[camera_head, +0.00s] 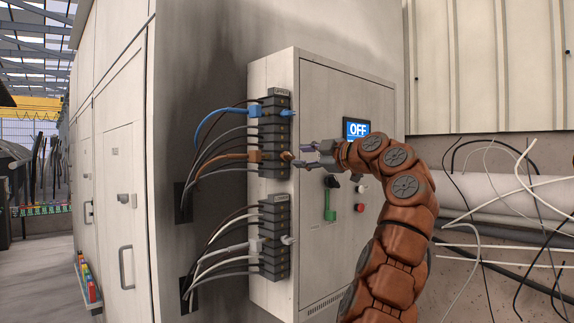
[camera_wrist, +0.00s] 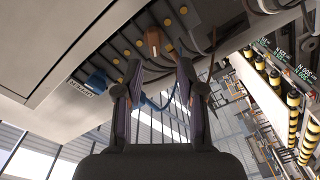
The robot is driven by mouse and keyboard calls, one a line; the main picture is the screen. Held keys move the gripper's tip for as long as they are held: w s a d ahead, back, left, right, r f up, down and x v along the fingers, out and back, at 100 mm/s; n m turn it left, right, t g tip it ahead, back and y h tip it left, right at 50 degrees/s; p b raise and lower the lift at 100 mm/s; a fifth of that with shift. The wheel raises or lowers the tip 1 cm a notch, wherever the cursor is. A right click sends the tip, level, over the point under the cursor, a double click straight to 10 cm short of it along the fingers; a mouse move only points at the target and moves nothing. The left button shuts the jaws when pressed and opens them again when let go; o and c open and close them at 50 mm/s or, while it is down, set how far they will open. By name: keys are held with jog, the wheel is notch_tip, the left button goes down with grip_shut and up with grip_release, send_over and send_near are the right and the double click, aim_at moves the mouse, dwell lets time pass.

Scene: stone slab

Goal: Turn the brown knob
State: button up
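The brown knob (camera_head: 287,155) sticks out from a dark terminal block on the left edge of a pale cabinet. A brown piece (camera_wrist: 152,42) shows beyond my fingertips in the wrist view; I cannot tell whether it is the knob or the brown plug. My gripper (camera_head: 299,155) is just right of the knob, its fingers pointing left at about the knob's height. In the wrist view my gripper (camera_wrist: 160,68) has its two fingers apart with nothing between them. Whether a fingertip touches the knob cannot be told.
A brown plug (camera_head: 255,156) with a brown cable and a blue plug (camera_head: 254,109) are on the block's left side. The pale cabinet (camera_head: 325,85) carries an OFF screen (camera_head: 356,129), a green handle (camera_head: 329,205) and a red button (camera_head: 359,208). Loose cables hang at right.

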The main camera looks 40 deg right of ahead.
aim_at(292, 156)
jog(key=shift+h, duration=0.4)
jog(key=w, duration=0.2)
jog(key=w+p, duration=0.1)
jog(key=w, duration=0.1)
jog(key=w+d+p, duration=0.1)
jog(key=w, duration=0.2)
jog(key=shift+d, duration=0.1)
jog(key=shift+f, duration=0.1)
grip_shut()
